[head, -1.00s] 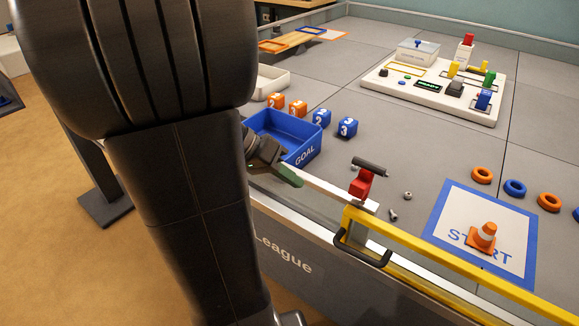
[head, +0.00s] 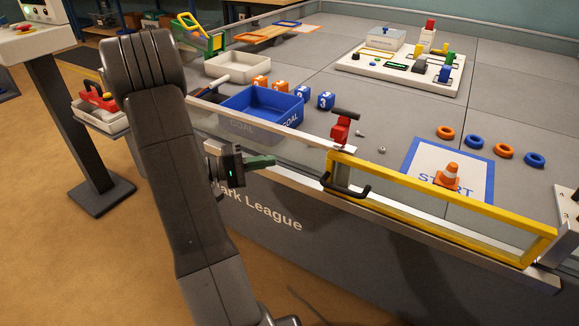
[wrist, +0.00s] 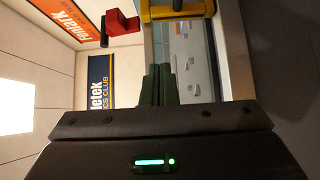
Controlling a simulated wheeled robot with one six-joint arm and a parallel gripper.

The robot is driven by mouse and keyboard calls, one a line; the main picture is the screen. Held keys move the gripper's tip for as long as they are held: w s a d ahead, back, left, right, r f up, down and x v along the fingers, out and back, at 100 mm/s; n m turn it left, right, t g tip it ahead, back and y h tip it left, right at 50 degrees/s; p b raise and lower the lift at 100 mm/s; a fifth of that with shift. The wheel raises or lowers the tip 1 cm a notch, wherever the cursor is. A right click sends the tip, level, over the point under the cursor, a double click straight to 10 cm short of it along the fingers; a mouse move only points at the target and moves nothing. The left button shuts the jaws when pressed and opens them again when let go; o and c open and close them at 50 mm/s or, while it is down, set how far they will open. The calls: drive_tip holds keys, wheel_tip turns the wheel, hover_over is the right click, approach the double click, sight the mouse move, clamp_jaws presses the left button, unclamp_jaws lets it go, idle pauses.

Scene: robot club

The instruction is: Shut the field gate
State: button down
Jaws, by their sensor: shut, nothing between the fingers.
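The field gate (head: 440,190) is a yellow frame with a clear panel in the front wall. Its black handle (head: 345,188) faces outward near its left, free end. That end is close to the wall's end, where a red latch (head: 340,130) with a dark lever stands; it appears slightly in front of the wall line, but I cannot tell the gap. My gripper (head: 262,162) is shut and empty, in front of the wall, left of the handle and apart from it. In the wrist view, the green fingers (wrist: 158,85) point toward the gate's yellow bar (wrist: 177,10), with the red latch (wrist: 122,25) to the left.
A blue GOAL tray (head: 262,108) stands inside the wall behind my gripper, with numbered cubes behind it. A blue-bordered START pad (head: 425,155) bearing an orange cone (head: 448,175) lies behind the gate. Small hardware lies near the latch. Open floor lies in front.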

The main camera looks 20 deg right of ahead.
sight(341, 166)
drive_tip(key=shift+s+d+b, duration=0.4)
drive_tip(key=shift+s+d, duration=0.25)
drive_tip(key=shift+d, duration=1.3)
drive_tip(key=shift+s+d+b, duration=0.4)
drive_tip(key=shift+s+d, duration=0.2)
drive_tip(key=shift+d, duration=1.4)
drive_tip(key=shift+s+d+b, duration=0.4)
drive_tip(key=shift+s+d, duration=0.25)
drive_tip(key=shift+d, duration=1.3)
drive_tip(key=s+d+b, duration=0.2)
drive_tip(key=s+d, duration=0.1)
drive_tip(key=shift+s, duration=0.35)
